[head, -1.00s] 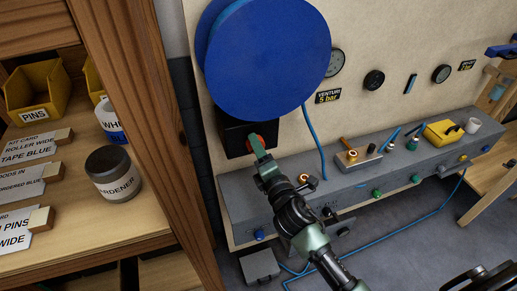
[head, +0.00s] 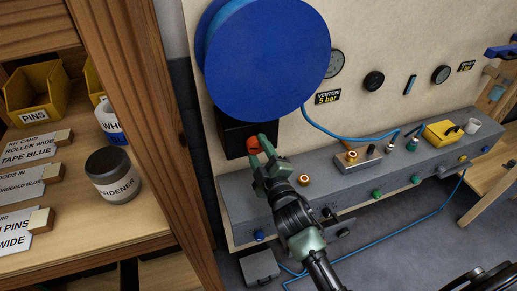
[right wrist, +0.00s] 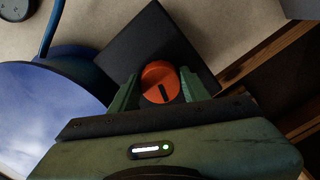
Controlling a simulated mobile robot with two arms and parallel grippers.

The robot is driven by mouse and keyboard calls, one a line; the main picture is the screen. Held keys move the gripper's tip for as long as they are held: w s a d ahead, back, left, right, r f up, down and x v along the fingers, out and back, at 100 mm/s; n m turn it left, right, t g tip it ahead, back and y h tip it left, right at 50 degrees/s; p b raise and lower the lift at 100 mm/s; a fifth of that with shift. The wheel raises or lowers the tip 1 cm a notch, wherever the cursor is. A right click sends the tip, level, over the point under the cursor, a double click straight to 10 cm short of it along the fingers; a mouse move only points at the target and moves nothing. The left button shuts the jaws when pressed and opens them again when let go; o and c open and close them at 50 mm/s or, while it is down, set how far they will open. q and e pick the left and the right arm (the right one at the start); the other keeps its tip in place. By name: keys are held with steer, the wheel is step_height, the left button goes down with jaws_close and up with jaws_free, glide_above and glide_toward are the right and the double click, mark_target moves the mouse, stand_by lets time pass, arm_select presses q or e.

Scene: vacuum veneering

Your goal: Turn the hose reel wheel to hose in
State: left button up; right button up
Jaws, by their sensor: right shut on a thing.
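The hose reel is a large blue disc (head: 265,60) on the wall panel, with a black box (head: 235,138) below it. A small red-orange wheel (head: 254,146) sits on the front of that box. My right gripper (head: 262,148) is at this wheel, shut on it. In the right wrist view the wheel (right wrist: 160,82), with a dark slot-like mark on its face, sits between the two green fingers. A blue hose (head: 345,137) runs from the reel out to the right above the bench. My left gripper is not in view.
A grey bench (head: 235,205) with several knobs and fittings runs along the panel below the reel. A yellow bin (head: 443,132) stands on it at the right. A wooden shelf unit (head: 150,110) with jars and labels stands close at the left.

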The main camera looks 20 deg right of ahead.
steer(key=shift+m, duration=1)
steer(key=shift+f, duration=0.1)
steer(key=o, duration=1.4)
steer(key=shift+c, duration=0.2)
steer(key=s+b, duration=0.2)
steer(key=s, duration=0.5)
steer(key=shift+s+d, duration=0.15)
steer(key=shift+s, duration=0.25)
